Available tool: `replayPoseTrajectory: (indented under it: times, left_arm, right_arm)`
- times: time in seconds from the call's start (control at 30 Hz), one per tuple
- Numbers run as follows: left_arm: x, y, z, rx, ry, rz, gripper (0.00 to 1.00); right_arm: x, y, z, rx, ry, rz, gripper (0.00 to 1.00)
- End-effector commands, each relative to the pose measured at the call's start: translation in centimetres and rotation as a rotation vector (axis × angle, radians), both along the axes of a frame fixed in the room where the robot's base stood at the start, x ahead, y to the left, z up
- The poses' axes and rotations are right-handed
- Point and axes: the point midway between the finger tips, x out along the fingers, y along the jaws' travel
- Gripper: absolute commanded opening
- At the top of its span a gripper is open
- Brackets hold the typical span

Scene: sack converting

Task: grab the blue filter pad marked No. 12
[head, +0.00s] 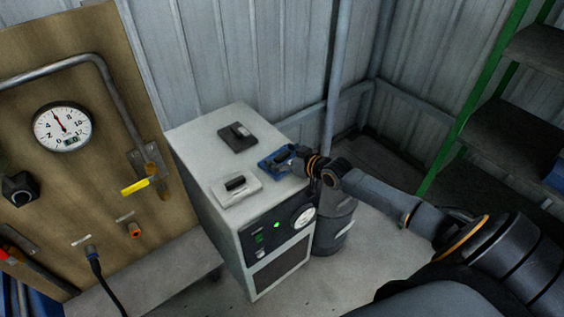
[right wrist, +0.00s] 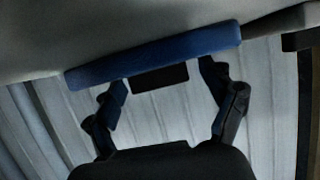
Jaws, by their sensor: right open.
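The blue filter pad (head: 268,167) lies flat on top of the light grey cabinet (head: 187,148), near its right edge. No number can be read on it. In the right wrist view the blue pad (right wrist: 100,72) spans the upper middle, with a dark block-like grip (right wrist: 160,78) on it. My right gripper (head: 287,158) is at the pad. In the wrist view its two fingers (right wrist: 163,82) are apart, one on each side of the dark grip, with gaps showing. Part of the pad is hidden by the gripper in the head view. My left gripper is not in view.
A dark grey pad (head: 237,138) and a white pad (head: 235,191) with a dark grip lie on the same cabinet top. A dark drum (head: 335,222) stands beside the cabinet. A gauge board (head: 95,170) is at left and green-framed shelving (head: 480,95) at right.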

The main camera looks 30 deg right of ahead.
Motion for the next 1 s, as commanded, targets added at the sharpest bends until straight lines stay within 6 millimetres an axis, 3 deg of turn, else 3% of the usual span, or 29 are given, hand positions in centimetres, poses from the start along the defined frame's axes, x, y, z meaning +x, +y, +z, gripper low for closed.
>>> replayPoseTrajectory:
  times: [0.2, 0.43, 0.77, 1.0]
  left_arm:
    - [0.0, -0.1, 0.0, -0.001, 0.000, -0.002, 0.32]
    - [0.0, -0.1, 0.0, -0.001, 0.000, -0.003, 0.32]
    - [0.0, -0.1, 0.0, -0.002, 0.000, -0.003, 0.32]
    - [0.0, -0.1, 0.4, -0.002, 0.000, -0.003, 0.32]
  right_arm:
    - [0.0, 0.0, 0.0, 0.000, 0.000, 0.000, 0.81]
    - [0.0, 0.0, 0.0, 0.001, 0.001, 0.000, 0.34]
    - [0.0, 0.0, 0.0, 0.000, 0.002, 0.000, 0.33]
    - [0.0, 0.0, 1.7, 0.001, -0.001, 0.001, 0.33]
